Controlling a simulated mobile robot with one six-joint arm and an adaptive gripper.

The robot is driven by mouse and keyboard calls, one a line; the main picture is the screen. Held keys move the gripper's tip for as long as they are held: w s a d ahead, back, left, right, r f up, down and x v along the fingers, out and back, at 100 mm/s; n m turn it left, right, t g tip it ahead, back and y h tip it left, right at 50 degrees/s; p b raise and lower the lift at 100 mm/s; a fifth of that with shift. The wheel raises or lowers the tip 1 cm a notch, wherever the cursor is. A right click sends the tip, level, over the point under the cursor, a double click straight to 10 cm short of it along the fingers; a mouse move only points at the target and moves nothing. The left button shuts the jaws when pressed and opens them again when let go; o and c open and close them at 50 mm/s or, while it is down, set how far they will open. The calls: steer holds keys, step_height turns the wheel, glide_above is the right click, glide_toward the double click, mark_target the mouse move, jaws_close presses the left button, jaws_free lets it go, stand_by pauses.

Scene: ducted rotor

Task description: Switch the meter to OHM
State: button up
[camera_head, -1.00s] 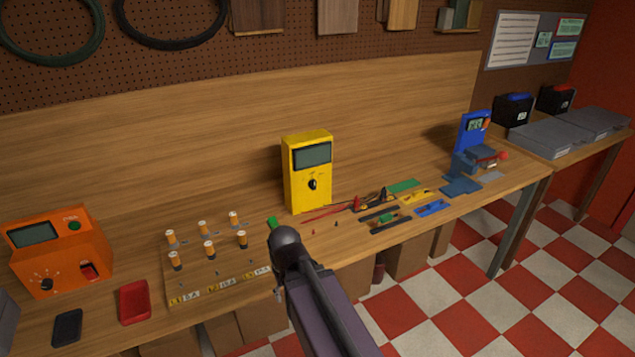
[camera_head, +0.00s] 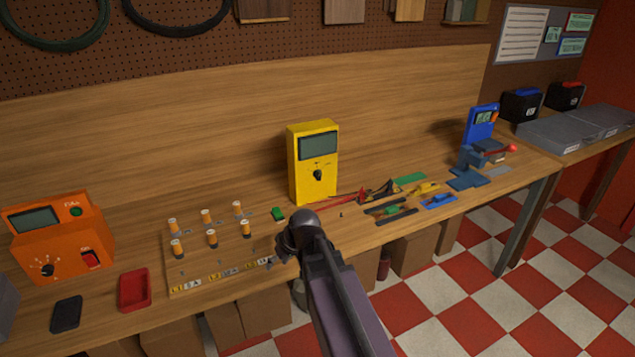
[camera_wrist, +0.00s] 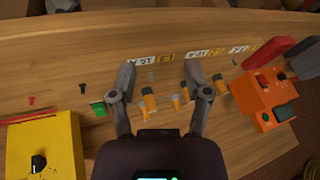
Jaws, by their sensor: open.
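The yellow meter (camera_head: 303,180) stands upright at the back of the bench, with a grey screen and a black dial (camera_head: 317,175) on its front. Its labels are too small to read. In the wrist view the meter (camera_wrist: 60,130) is at the lower left, with its dial (camera_wrist: 38,163) near the bottom edge. My gripper (camera_wrist: 160,70) is open and empty above the bench, its two fingers spread over the area of the orange cylinders. In the head view my gripper (camera_head: 278,258) is in front of the meter and to its lower left, apart from it, mostly hidden by my arm.
Several orange-and-white cylinders (camera_head: 211,238) stand left of the meter. A green block (camera_head: 278,214) lies near its base. Red and black leads (camera_head: 365,194) and small tools lie to its right. An orange device (camera_head: 75,255) is at the left, a blue meter (camera_head: 481,124) at the right.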

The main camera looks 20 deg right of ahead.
steer(key=w+d+n+t+y+b, duration=0.15)
steer(key=w+d+t+b, duration=0.3)
steer(key=w, duration=0.45)
steer(key=m+t+h+b, duration=0.45)
steer(key=t+b, duration=0.35)
steer(key=t, duration=0.2)
glide_toward(320, 174)
steer(key=s, duration=0.4)
steer(key=shift+w+r+n+p, duration=0.1)
steer(key=shift+r+n+p, duration=0.05)
steer(key=shift+n+p, duration=0.2)
steer(key=shift+w, duration=0.1)
steer(key=w, duration=1.3)
steer(key=shift+w+a, duration=0.35)
